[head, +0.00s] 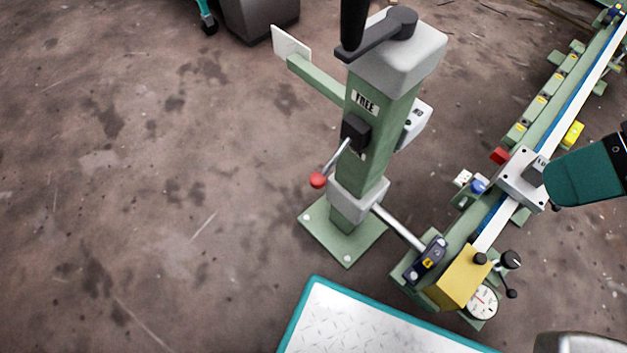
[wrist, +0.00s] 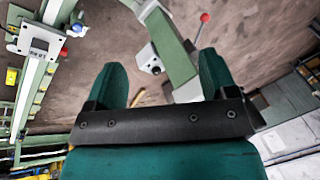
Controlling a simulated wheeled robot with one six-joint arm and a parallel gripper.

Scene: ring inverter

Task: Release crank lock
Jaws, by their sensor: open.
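The crank lock is a black block (head: 355,132) on the side of a green column (head: 366,160), with a thin metal lever ending in a red knob (head: 318,180). The lever slants down and left. A "FREE" label (head: 364,102) sits above the block. The black-handled crank (head: 385,38) tops the column. In the wrist view the red knob (wrist: 204,17) shows at the top, beyond the fingers. My gripper (wrist: 161,62) is open and empty, with its teal fingers apart and away from the lever. In the head view only a teal part of it shows at the right edge.
A long green rail (head: 560,105) runs up the right side, with a grey carriage plate (head: 522,180). A yellow block (head: 460,277) and dial (head: 482,302) stand at its lower end. A teal-edged platform (head: 370,325) lies in front. The floor left of the column is clear.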

